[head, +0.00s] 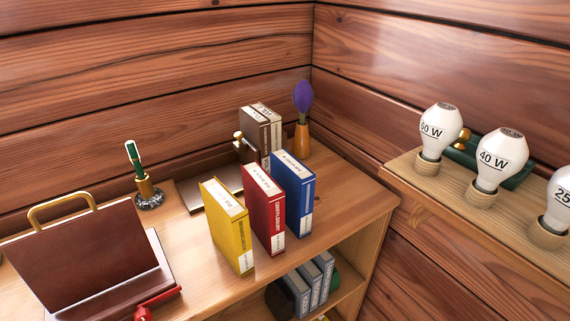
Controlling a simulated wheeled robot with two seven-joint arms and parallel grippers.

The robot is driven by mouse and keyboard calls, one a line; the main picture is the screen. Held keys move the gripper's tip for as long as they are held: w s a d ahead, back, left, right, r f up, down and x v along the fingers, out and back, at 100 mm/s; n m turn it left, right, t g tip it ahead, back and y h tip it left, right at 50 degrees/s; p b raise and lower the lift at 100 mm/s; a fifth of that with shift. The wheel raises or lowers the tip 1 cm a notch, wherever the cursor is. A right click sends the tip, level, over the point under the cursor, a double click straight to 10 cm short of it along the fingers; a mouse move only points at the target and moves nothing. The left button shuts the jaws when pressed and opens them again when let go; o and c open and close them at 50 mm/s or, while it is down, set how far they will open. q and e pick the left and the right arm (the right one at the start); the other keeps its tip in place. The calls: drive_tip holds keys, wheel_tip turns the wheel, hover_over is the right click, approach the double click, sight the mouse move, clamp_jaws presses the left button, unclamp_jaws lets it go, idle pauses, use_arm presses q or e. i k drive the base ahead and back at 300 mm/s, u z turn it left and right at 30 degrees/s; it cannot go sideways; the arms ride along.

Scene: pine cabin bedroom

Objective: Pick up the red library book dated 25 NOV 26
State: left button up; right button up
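A red book (266,211) stands upright on the wooden desk top, between a yellow book (230,228) on its left and a blue book (295,197) on its right. The three stand close together but apart. The red book has a white label on its top edge and a white sticker low on its spine. The label print is too small to read, so I cannot tell its date. Neither of my grippers is in view.
A pen stand (148,193) and brown case (80,260) are at left. More books (313,280) fill the shelf below. Bulbs (500,160) stand on the right ledge.

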sight(265, 198)
drive_tip(key=z, duration=2.2)
drive_tip(key=k, duration=0.9)
drive_tip(key=u, duration=0.85)
